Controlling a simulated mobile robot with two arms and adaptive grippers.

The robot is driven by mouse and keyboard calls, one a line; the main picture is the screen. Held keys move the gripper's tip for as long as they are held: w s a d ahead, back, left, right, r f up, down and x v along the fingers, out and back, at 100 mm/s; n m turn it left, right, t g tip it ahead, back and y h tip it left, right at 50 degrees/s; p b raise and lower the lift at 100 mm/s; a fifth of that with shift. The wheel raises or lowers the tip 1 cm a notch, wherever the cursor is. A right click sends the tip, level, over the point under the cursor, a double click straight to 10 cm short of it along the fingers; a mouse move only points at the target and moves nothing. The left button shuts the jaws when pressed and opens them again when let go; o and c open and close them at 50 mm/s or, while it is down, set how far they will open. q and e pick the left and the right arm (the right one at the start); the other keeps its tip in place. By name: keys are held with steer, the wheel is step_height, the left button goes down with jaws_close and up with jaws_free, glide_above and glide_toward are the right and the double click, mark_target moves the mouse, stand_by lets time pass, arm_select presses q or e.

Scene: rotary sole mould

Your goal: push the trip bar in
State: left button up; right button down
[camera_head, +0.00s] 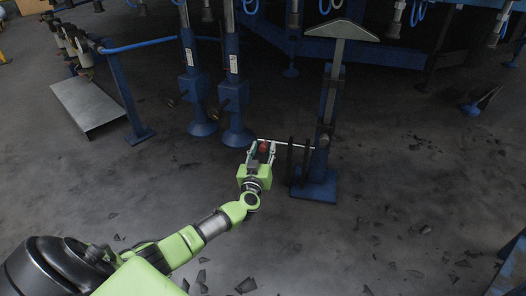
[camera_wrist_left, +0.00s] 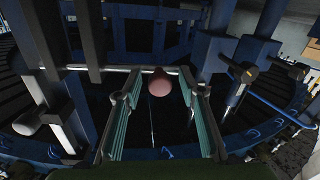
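A thin pale bar (camera_head: 290,143), which looks like the trip bar, runs level from the blue post (camera_head: 325,130) out to the left. A red ball knob (camera_head: 263,147) shows close to the bar's left part. In the left wrist view the bar (camera_wrist_left: 130,68) crosses behind the reddish knob (camera_wrist_left: 159,82); I cannot tell how they join. My left gripper (camera_head: 261,152) is open at the knob. In the left wrist view its two fingers (camera_wrist_left: 160,105) stand on either side of the knob, with visible gaps. My right gripper is not in view.
Two dark upright plates (camera_head: 298,162) stand just right of my left gripper. Blue machine legs (camera_head: 234,100) stand behind it. A grey sheet-metal step (camera_head: 90,104) is at the upper left. Dark scraps (camera_head: 246,285) litter the floor, which is otherwise open in front.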

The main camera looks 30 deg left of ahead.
mark_target(280, 144)
arm_select(q)
jaws_close()
steer(key=shift+d+r+p, duration=0.1)
steer(key=shift+r+p, duration=0.05)
steer(key=shift+p, duration=0.15)
steer(key=shift+w+d+p, duration=0.3)
steer(key=shift+d+p, duration=0.35)
steer(key=shift+d, duration=0.1)
steer(key=shift+w+d+p, duration=0.3)
steer(key=shift+d+p, duration=0.35)
steer(key=shift+d, duration=0.1)
steer(key=shift+w+d+p, duration=0.3)
steer(key=shift+d+p, duration=0.35)
steer(key=shift+d, duration=0.1)
jaws_free()
steer(key=shift+d, duration=0.15)
